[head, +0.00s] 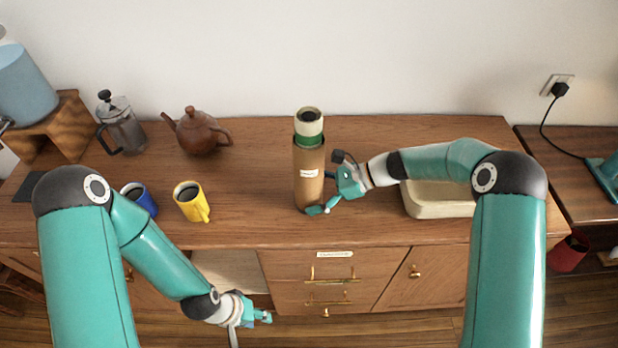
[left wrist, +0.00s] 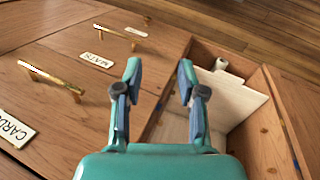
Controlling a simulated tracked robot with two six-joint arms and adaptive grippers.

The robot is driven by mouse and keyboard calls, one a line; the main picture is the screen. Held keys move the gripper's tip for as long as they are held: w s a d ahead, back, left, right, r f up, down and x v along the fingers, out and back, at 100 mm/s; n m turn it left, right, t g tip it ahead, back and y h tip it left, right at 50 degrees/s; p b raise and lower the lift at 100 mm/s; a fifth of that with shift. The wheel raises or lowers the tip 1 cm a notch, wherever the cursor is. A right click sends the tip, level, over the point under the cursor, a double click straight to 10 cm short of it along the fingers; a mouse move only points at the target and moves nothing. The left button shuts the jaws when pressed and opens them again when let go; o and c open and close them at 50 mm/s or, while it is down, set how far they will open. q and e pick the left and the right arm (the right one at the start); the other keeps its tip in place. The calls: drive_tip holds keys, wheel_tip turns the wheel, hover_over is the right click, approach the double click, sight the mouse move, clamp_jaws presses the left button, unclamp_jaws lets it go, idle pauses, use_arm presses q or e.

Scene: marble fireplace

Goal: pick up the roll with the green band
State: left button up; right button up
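The roll with the green band (head: 308,139) stands upright in a tall brown tube (head: 309,180) on the sideboard. Its cream top end, with a dark hole, and its green band show above the tube; the rest is hidden inside. My right gripper (head: 332,193) is at the tube's lower right side, with one finger across the front of its base. The other finger is not clear, so I cannot tell whether it grips the tube. My left gripper (head: 262,316) is low at the sideboard's front, away from the roll. In the left wrist view its fingers (left wrist: 158,80) are apart and empty.
A blue mug (head: 140,198), yellow mug (head: 193,203), teapot (head: 199,133) and glass press (head: 122,128) stand left of the tube. A cream tray (head: 437,207) lies right, under my right arm.

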drive_tip(key=c, duration=0.6)
